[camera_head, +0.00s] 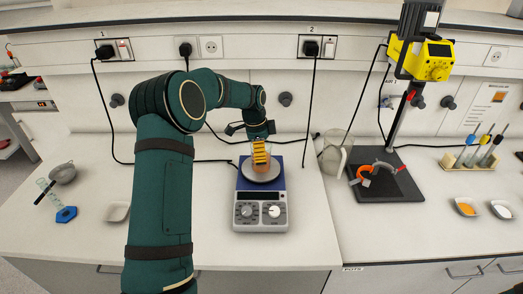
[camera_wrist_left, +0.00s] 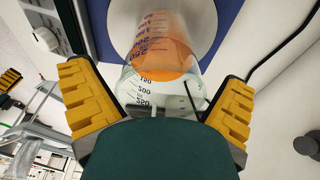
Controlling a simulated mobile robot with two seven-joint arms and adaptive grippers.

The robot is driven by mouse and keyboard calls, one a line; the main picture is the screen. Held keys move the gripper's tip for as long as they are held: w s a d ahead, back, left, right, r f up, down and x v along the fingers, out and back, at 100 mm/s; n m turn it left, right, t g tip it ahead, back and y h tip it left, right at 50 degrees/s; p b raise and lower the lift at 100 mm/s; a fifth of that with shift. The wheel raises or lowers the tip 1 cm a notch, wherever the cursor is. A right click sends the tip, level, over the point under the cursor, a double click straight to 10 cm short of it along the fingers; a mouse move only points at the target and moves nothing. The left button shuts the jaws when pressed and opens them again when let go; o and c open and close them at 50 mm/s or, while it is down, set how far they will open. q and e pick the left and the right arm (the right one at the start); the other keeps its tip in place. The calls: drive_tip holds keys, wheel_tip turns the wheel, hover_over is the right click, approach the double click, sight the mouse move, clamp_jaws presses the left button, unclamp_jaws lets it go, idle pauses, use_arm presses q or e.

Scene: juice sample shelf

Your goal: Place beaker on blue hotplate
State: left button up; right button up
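The hotplate (camera_head: 260,212), with a blue top, a round pale plate and a white front with two knobs, stands on the bench at the centre. The clear beaker (camera_head: 262,169) with orange liquid is over its round plate and appears to rest on it, partly hidden by my left gripper (camera_head: 260,151). In the left wrist view the beaker (camera_wrist_left: 158,48) lies between the yellow pads of my left gripper (camera_wrist_left: 154,82). The pads are spread wide, their tips apart from the glass. My right gripper is not in view.
A clear jug (camera_head: 335,155) stands right of the hotplate. Farther right is a dark stand base (camera_head: 385,187) with a yellow stirrer (camera_head: 428,62). A tube rack (camera_head: 470,161) and small dishes (camera_head: 467,207) are at right. A strainer (camera_head: 64,173) and blue nut (camera_head: 66,214) lie left.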

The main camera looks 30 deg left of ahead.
use_arm(q)
wheel_tip(320, 180, up, 12)
drive_tip(key=a, duration=0.1)
drive_tip(key=shift+s+a+p, duration=0.3)
drive_tip(key=shift+s+p, duration=0.05)
drive_tip(key=shift+s, duration=0.1)
drive_tip(key=shift+s, duration=0.1)
idle(0.6)
